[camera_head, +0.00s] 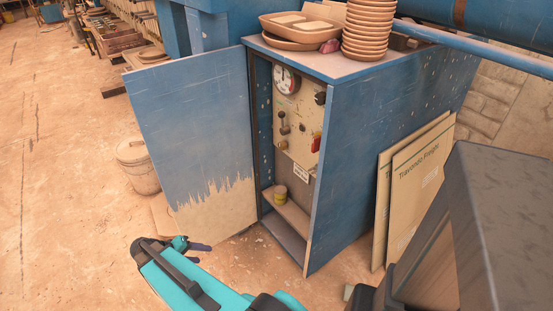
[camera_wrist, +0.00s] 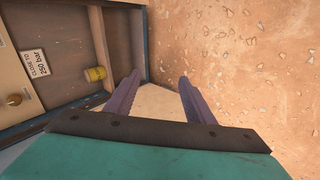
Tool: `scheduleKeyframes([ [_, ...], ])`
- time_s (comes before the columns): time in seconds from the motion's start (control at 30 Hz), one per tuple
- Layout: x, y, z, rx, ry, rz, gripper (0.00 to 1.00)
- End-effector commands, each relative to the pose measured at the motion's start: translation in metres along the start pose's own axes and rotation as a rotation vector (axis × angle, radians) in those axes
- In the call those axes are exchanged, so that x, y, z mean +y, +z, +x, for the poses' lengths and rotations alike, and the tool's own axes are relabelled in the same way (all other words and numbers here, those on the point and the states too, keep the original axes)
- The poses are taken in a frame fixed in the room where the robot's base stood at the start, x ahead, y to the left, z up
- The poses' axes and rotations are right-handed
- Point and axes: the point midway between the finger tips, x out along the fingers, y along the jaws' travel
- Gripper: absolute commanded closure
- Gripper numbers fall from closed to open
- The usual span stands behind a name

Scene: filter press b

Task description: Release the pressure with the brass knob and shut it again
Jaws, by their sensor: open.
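The brass knob (camera_wrist: 13,99) sticks out from the beige panel at the left edge of the wrist view, beside a white label reading "CLOSE TO 250 bar" (camera_wrist: 34,63). My gripper (camera_head: 196,245) is in front of the open cabinet, low and left of the panel.
A round gauge (camera_head: 286,80) and a lever (camera_head: 283,123) sit on the panel. The blue cabinet door (camera_head: 190,120) stands open at left. A yellow cup (camera_head: 280,194) stands on the lower shelf. Bowls (camera_head: 367,30) cover the top. Boards (camera_head: 418,180) lean at right.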

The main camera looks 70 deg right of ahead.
Motion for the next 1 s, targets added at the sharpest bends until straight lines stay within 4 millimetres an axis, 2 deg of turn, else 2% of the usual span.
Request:
scheduleKeyframes([
  [0.03, 0.005, -0.017, 0.014, 0.019, 0.028, 0.054, 0.51],
  [0.2, 0.051, -0.067, 0.035, 0.095, 0.132, 0.236, 0.51],
  [0.37, 0.101, -0.107, 0.050, 0.172, 0.231, 0.407, 0.51],
  [0.5, 0.149, -0.137, 0.061, 0.245, 0.320, 0.555, 0.51],
  [0.8, 0.261, -0.180, 0.075, 0.418, 0.519, 0.856, 0.51],
  [1.0, 0.327, -0.192, 0.074, 0.530, 0.633, 1.007, 0.51],
])
